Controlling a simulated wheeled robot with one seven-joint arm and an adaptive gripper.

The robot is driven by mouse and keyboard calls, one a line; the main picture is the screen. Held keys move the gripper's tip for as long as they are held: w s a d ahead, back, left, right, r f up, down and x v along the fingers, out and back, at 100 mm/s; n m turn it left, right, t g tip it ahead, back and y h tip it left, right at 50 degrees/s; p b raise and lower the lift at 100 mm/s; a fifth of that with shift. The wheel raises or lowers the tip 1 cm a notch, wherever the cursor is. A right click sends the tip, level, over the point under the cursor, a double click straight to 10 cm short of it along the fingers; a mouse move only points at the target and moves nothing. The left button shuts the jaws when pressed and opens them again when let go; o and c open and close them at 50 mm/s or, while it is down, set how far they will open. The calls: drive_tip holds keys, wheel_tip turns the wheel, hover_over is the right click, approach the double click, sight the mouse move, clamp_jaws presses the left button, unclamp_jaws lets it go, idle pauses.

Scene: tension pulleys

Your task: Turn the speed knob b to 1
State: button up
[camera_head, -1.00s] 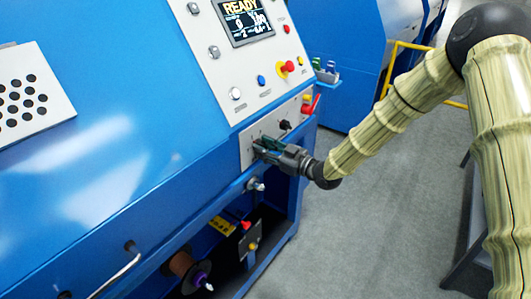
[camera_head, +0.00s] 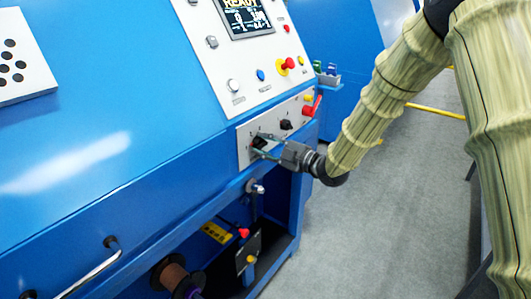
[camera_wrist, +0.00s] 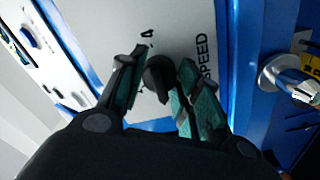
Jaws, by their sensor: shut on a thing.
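A black knob (camera_wrist: 158,75) sits on a light panel marked "SPEED" in the wrist view. My gripper (camera_wrist: 160,85) has its two green-padded fingers on either side of it, and the knob is held between them. In the head view my gripper (camera_head: 262,146) is at the lower control panel (camera_head: 243,150), with the dark knob (camera_head: 259,143) between its fingers. A dark mark like "4" or "A" shows near the left finger in the wrist view. The knob's pointer and exact setting cannot be made out.
A second black knob (camera_head: 286,125) and a red lever (camera_head: 311,107) are close by on the right. A red emergency button (camera_head: 289,63) and a display (camera_head: 243,17) are above. A metal fitting (camera_head: 255,187) protrudes below. Grey floor lies open at right.

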drive_tip(key=shift+n+b, duration=0.3)
drive_tip(key=shift+n, duration=0.1)
drive_tip(key=o, duration=1)
drive_tip(key=shift+o, duration=0.2)
drive_tip(key=v, duration=1.2)
